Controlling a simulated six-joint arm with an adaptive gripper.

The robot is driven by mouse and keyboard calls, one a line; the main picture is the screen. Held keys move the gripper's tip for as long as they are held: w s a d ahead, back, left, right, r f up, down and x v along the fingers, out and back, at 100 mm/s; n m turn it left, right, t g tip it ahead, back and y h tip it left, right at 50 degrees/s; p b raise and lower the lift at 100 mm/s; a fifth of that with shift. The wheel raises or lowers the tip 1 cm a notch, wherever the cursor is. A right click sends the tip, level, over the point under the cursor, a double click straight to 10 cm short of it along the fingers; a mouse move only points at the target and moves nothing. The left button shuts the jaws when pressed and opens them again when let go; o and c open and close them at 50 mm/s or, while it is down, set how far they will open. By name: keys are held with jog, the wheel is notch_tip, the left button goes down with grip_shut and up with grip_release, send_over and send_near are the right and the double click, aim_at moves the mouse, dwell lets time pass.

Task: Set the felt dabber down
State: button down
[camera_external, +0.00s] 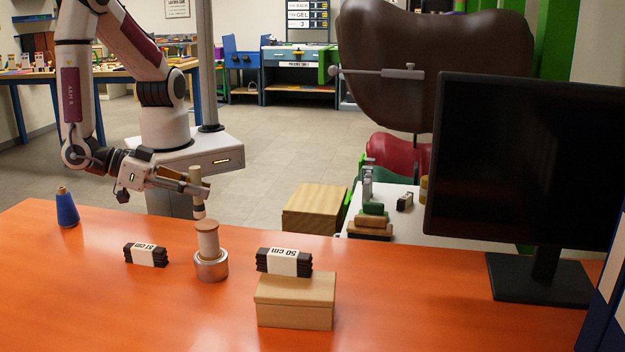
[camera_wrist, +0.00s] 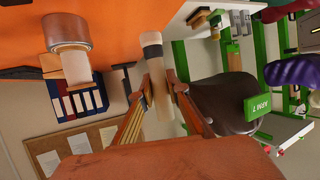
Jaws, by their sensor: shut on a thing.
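The felt dabber (camera_external: 196,181) is a pale wooden stick with a dark band and a whitish tip at its lower end. My gripper (camera_external: 199,190) is shut on it and holds it nearly upright above the orange table (camera_external: 110,308). In the wrist view the dabber (camera_wrist: 153,58) sits between my two fingers (camera_wrist: 162,88), its pale tip pointing toward the top of the picture. In the external view its tip is just above and behind a pale wooden cylinder (camera_external: 208,240) standing in a metal cup (camera_external: 211,266); I cannot tell whether they touch.
A monitor (camera_external: 520,160) stands at the right. The table's front left is clear.

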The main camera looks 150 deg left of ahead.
aim_at(198, 209)
jog(key=shift+f, duration=0.95)
jog(key=shift+f, duration=2.05)
jog(key=shift+f, duration=0.15)
jog(key=c, duration=2)
grip_release()
jog(key=shift+o, duration=0.2)
jog(key=shift+d+r, duration=0.1)
jog(key=shift+r, duration=0.1)
jog(key=v, duration=1.2)
jog(key=shift+w, duration=0.15)
